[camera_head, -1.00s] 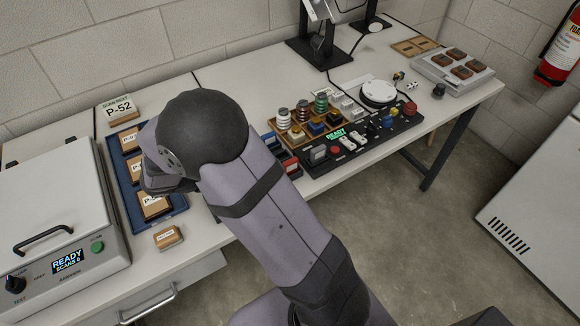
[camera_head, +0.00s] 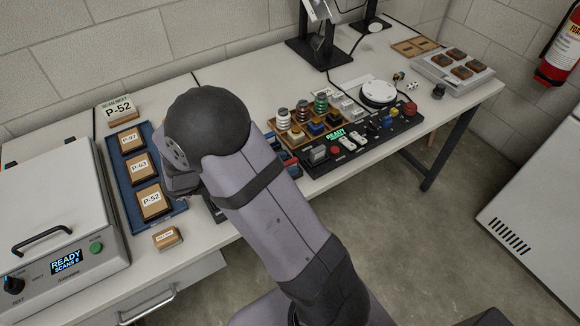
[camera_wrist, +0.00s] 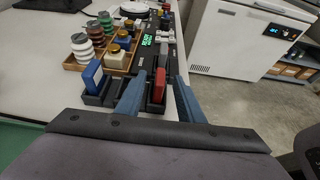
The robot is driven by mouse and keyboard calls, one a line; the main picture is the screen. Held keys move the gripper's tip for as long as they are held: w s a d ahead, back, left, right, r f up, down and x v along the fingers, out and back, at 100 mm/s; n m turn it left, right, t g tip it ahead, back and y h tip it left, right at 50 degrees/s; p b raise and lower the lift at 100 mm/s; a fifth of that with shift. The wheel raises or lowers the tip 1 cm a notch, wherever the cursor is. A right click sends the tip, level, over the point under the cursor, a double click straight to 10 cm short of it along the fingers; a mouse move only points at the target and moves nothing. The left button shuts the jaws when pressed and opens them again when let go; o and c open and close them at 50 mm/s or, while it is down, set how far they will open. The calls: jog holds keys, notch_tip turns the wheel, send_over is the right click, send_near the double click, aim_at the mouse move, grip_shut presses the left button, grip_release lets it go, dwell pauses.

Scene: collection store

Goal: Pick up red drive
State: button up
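The red drive (camera_wrist: 159,87) stands upright in a dark slotted rack (camera_wrist: 101,99) in the wrist view. A blue drive (camera_wrist: 92,74) stands in the same rack, to its left. My gripper (camera_wrist: 160,79) is open, with its two blue-grey fingers apart. The red drive shows in the gap between the fingertips; I cannot tell whether it is within their reach or touching. In the head view my arm hides the gripper and most of the rack.
A wooden tray (camera_wrist: 74,64) with spools and blocks stands beside the rack, and a black control panel (camera_head: 357,150) lies behind it. A blue tray (camera_head: 118,187) of labelled wooden blocks and a scanner box (camera_head: 40,190) are at left. A small block (camera_head: 167,238) lies near the front edge.

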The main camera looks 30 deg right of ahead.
aim_at(290, 161)
jog(key=shift+x, duration=1.45)
grip_shut()
jog(key=shift+r, duration=0.1)
notch_tip(290, 161, up, 10)
jog(key=shift+f+p, duration=0.1)
jog(key=shift+p, duration=0.35)
